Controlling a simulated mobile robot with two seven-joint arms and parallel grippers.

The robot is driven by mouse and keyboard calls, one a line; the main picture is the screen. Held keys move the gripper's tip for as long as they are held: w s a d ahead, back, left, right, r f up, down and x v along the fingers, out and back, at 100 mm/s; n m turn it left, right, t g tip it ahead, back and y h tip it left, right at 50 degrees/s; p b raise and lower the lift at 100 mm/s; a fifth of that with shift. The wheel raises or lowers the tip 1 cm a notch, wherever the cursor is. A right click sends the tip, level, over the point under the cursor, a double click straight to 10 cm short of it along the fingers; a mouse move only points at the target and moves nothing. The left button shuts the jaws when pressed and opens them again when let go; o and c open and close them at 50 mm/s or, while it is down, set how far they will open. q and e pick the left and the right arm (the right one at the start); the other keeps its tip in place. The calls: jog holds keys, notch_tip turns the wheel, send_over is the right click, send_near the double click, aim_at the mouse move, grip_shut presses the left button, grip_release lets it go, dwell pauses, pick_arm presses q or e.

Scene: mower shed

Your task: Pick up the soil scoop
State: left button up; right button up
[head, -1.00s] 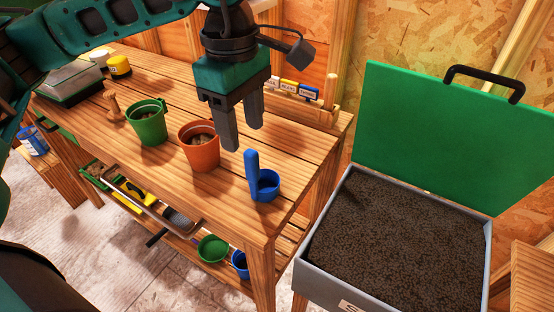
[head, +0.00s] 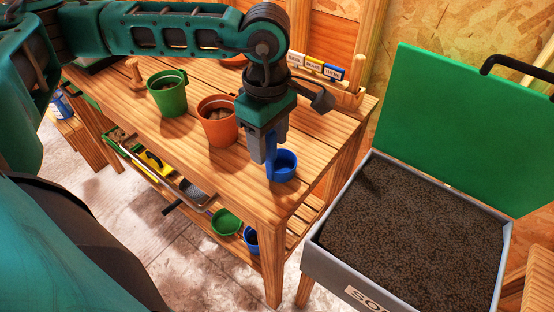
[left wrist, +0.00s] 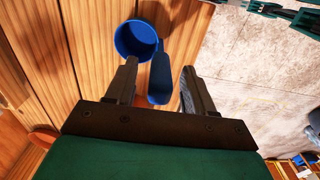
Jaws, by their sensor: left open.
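The blue soil scoop (head: 285,167) stands on the wooden bench near its right front corner, its cup upright and its handle rising at the side. My left gripper (head: 267,150) is directly above it, pointing down, and partly hides the handle. In the left wrist view the scoop's cup (left wrist: 135,40) lies beyond the left finger. The handle (left wrist: 160,78) shows between the two fingers of the open left gripper (left wrist: 160,80), with gaps on both sides. My right gripper is not in view.
An orange pot (head: 217,122) and a green pot (head: 167,93) stand left of the scoop on the bench (head: 190,145). A soil bin (head: 410,230) with its green lid (head: 460,130) raised stands to the right. The lower shelf holds several items, including a green bowl (head: 226,222).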

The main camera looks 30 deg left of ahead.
pick_arm(q)
notch_tip(320, 180, down, 2)
grip_shut()
dwell(0.6)
